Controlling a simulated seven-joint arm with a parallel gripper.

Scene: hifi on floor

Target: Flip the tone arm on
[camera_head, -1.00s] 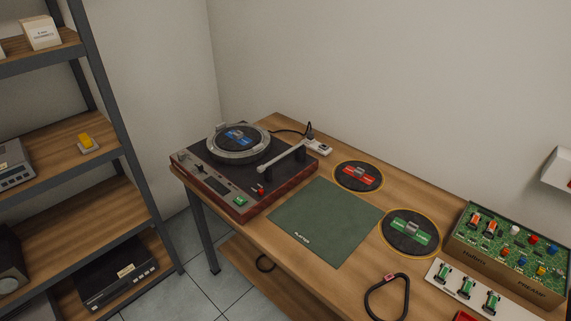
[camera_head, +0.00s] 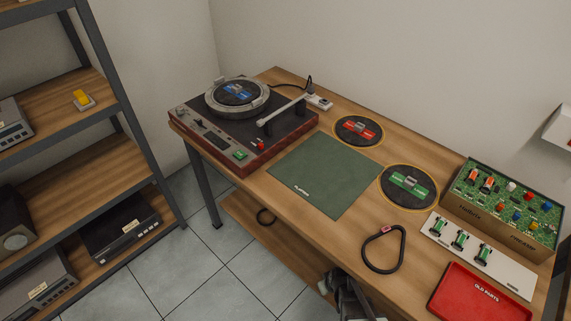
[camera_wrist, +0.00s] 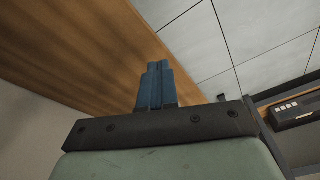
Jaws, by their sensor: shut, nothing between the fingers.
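The turntable (camera_head: 205,140) stands at the far left end of the wooden table, with a dark record with a blue label (camera_head: 238,92) on its round platter. Its silver tone arm (camera_head: 285,110) lies slantwise to the right of the platter, apart from the record. A green button (camera_head: 240,155) and a small red part (camera_head: 262,146) sit at its front right corner. In the wrist view, my gripper (camera_wrist: 157,68) is shut and empty, its blue fingers together. Part of my arm shows at the table's front edge in the head view, well away from the turntable; the fingertips are unclear there.
A green mat (camera_head: 325,175) lies right of the turntable, beside a red-label record (camera_head: 358,130) and a green-label record (camera_head: 408,186). A black belt loop (camera_head: 383,250), a red tray (camera_head: 480,298) and an open preamp box (camera_head: 505,205) are farther right. A shelf rack (camera_head: 112,90) stands left.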

